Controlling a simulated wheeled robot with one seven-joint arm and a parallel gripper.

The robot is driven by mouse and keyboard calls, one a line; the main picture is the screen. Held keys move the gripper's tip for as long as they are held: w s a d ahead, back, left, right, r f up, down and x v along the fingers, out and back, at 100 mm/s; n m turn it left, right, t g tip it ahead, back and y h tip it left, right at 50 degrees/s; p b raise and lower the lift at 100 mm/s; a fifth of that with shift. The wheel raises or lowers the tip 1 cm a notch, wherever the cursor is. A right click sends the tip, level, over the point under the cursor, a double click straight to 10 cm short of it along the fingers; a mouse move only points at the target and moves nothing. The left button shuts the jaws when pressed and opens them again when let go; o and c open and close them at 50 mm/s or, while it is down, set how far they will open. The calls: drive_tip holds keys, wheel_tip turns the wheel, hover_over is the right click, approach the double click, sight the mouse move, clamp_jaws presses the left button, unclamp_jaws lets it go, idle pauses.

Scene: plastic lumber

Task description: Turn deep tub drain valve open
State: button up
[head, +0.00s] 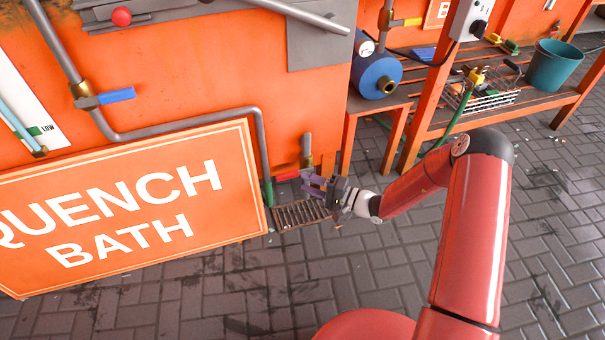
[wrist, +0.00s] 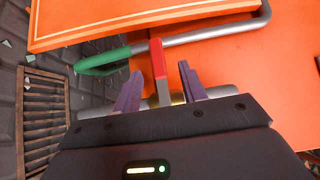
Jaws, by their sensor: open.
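The drain valve's red lever (head: 287,176) shows low on the orange tub (head: 200,70) in the head view, just left of my gripper (head: 312,182). In the wrist view the red lever (wrist: 158,58) stands between the two purple fingers of my gripper (wrist: 160,72), with gaps on both sides. The fingers are open, and the lever's tip reaches past them. The valve's brass body (wrist: 178,98) is mostly hidden behind my gripper's dark housing.
A floor drain grate (head: 300,214) lies below the valve. A green hose end (wrist: 103,62) and a grey pipe (wrist: 215,32) run close by. The orange "QUENCH BATH" sign (head: 130,255) stands left. Paved floor is clear in front.

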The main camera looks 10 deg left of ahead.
sight(291, 177)
drive_tip(key=x, duration=0.7)
drive_tip(key=shift+w+a+f, duration=0.25)
drive_tip(key=shift+a, duration=0.1)
clamp_jaws()
drive_tip(key=shift+b, duration=0.3)
